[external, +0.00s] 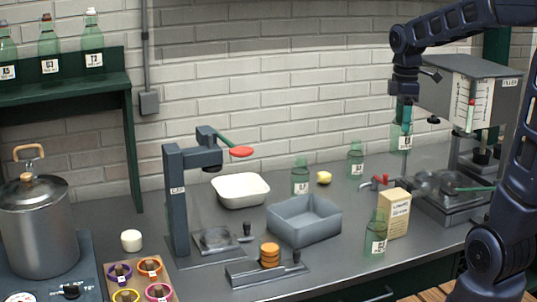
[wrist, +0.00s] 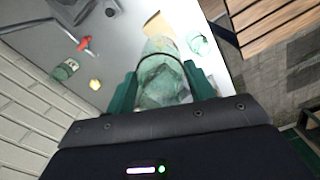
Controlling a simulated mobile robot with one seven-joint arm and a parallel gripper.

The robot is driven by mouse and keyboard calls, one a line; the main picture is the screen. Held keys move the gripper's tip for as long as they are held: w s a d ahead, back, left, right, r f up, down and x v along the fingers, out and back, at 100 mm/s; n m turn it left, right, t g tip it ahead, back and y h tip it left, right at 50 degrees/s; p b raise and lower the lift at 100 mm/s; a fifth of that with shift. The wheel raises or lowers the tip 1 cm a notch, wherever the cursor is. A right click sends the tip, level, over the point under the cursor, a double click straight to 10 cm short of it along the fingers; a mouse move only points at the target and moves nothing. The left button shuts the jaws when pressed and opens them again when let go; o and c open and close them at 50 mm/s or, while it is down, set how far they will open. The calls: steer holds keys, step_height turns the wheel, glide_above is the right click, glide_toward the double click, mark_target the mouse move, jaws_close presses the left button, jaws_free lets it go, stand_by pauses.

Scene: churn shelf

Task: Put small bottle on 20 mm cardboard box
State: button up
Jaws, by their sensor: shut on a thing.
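My gripper (external: 403,108) is raised in front of the brick wall, pointing down. It is shut on a small bottle (external: 402,138) of pale green glass with a white label, which hangs upright well above the counter. In the wrist view the small bottle (wrist: 162,82) sits between the fingers of my gripper (wrist: 163,90). The tan cardboard box (external: 396,214) with printed text stands upright on the counter, below the held bottle. Its tan edge (wrist: 158,26) shows beyond the bottle in the wrist view, partly hidden.
A similar bottle (external: 376,236) stands close to the box's left side. Two more bottles (external: 300,178) (external: 355,160) stand farther back, near a yellow object (external: 323,178). A red-handled tap (external: 374,182) is behind the box. A grey bin (external: 304,222) is left, a machine (external: 455,195) right.

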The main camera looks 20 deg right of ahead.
step_height(320, 180, down, 11)
steer(key=shift+f, duration=0.2)
stand_by(0.3)
steer(key=shift+f, duration=0.15)
steer(key=o, duration=1)
steer(key=shift+o, duration=0.2)
